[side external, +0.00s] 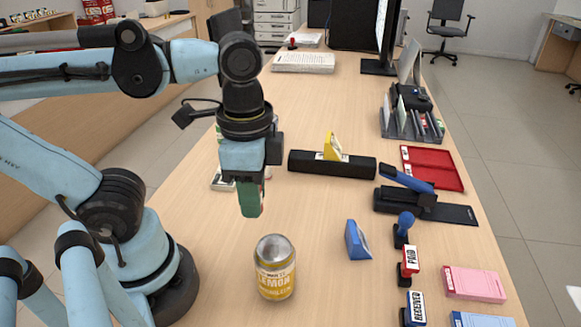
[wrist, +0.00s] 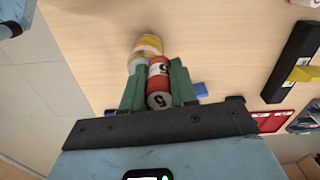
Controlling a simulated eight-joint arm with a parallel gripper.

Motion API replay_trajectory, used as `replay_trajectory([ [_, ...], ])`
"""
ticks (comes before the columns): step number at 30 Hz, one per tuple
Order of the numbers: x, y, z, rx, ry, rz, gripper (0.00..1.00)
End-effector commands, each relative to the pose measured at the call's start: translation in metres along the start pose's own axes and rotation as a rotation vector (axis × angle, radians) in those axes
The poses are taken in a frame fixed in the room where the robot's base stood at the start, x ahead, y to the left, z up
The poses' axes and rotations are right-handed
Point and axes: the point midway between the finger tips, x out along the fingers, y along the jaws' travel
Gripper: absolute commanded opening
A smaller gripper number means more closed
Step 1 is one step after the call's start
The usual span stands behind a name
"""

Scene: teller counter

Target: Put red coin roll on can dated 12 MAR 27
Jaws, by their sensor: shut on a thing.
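A yellow and silver can (side external: 275,268) marked LEMON stands upright on the counter, below and slightly right of my gripper (side external: 251,205) in the side view. I cannot read a date on it. In the wrist view the can (wrist: 148,45) shows just past my fingertips. My green fingers are shut on the red coin roll (wrist: 159,84), a red and white roll with a dark numeral on each white part.
A blue wedge (side external: 358,240) stands right of the can. Stamps (side external: 409,264), a pink pad (side external: 474,283) and a stapler (side external: 410,203) line the right edge. A black bar (side external: 331,164) with a yellow wedge (side external: 333,147) lies behind. Items behind my gripper are partly hidden.

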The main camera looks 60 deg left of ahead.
Motion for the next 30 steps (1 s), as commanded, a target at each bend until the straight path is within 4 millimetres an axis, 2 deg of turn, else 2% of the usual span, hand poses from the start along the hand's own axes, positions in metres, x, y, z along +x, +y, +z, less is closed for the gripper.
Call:
replay_trajectory([
  [1, -0.006, 0.011, -0.004, 0.038, 0.0, 0.0, 0.0],
  [8, -0.029, 0.058, -0.009, 0.167, 0.001, 0.0, 0.0],
  [12, -0.043, 0.087, -0.006, 0.246, 0.001, 0.0, 0.0],
  [18, -0.06, 0.119, 0.004, 0.338, 0.001, 0.001, 0.0],
  [25, -0.07, 0.137, 0.013, 0.39, 0.002, 0.001, 0.0],
  [30, -0.065, 0.13, 0.01, 0.39, 0.002, 0.001, 0.0],
])
